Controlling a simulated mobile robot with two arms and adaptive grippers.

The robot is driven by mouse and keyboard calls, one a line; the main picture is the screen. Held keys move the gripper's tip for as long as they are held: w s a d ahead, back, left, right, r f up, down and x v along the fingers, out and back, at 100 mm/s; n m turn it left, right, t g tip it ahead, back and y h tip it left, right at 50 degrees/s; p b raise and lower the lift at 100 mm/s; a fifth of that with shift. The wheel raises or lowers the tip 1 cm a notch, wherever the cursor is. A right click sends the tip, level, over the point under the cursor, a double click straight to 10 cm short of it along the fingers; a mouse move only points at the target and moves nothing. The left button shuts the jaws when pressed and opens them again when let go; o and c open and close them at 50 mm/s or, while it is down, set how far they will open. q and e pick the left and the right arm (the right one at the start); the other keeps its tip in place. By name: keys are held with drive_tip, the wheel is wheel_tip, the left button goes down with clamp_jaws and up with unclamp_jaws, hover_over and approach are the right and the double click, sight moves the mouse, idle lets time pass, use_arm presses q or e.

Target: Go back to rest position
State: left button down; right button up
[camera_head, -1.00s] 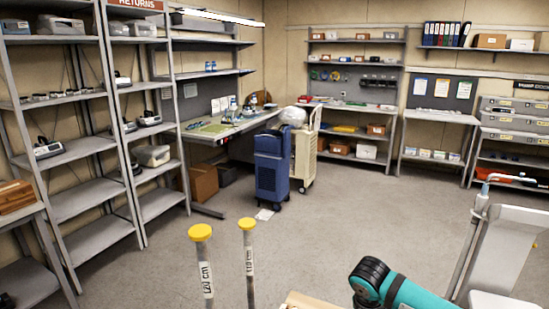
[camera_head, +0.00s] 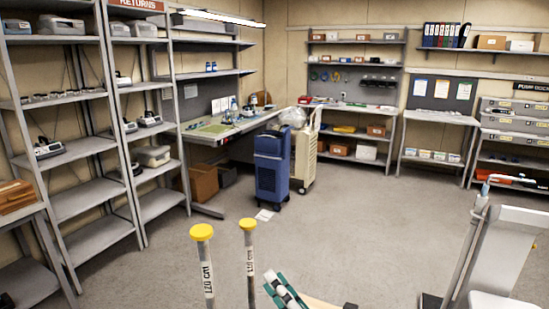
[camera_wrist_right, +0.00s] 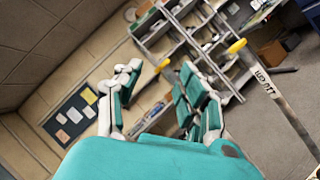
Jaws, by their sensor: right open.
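My right gripper (camera_head: 287,292) shows at the bottom edge of the head view as a teal and white piece, low and just right of two yellow-capped poles. Most of it is cut off there. In the right wrist view its two teal and white fingers (camera_wrist_right: 162,90) stand apart with nothing between them. The room is tilted in that view. My left gripper is not in view.
Two upright poles with yellow caps (camera_head: 202,232) (camera_head: 248,224) stand close left of my right gripper. A grey-white chair-like piece (camera_head: 505,245) is at the right. A blue cart (camera_head: 271,170) stands further back. Shelves (camera_head: 85,197) line the left wall. The middle floor is clear.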

drive_tip(key=d+f+m+t+h, duration=0.2)
drive_tip(key=d+f+m+h, duration=0.4)
drive_tip(key=d+m+h, duration=0.75)
drive_tip(key=s+d+f+m+g+h, duration=0.2)
drive_tip(key=s+d+f+m+g, duration=0.3)
drive_tip(key=f+m, duration=0.45)
drive_tip(key=s+d+f+m+g+y, duration=0.1)
drive_tip(key=s+f+m+g, duration=0.2)
drive_tip(key=s+f+g, duration=0.45)
drive_tip(key=s+d+f+m+g+y, duration=0.1)
drive_tip(key=s+f+m+g, duration=0.25)
drive_tip(key=s, duration=0.75)
wheel_tip(320, 180, down, 33)
drive_tip(key=s+b, duration=0.3)
drive_tip(key=b, duration=0.3)
drive_tip(key=s+d+f+g+b, duration=0.1)
drive_tip(key=s+f+b, duration=0.1)
drive_tip(key=s+f, duration=0.6)
drive_tip(key=s+d+f+b, duration=0.1)
drive_tip(key=s+f+b, duration=0.1)
drive_tip(key=s+f, duration=0.6)
wheel_tip(320, 180, down, 4)
drive_tip(key=shift+d+r+g+h, duration=0.15)
drive_tip(key=shift+d+g+h, duration=0.15)
drive_tip(key=shift+g+h, duration=0.1)
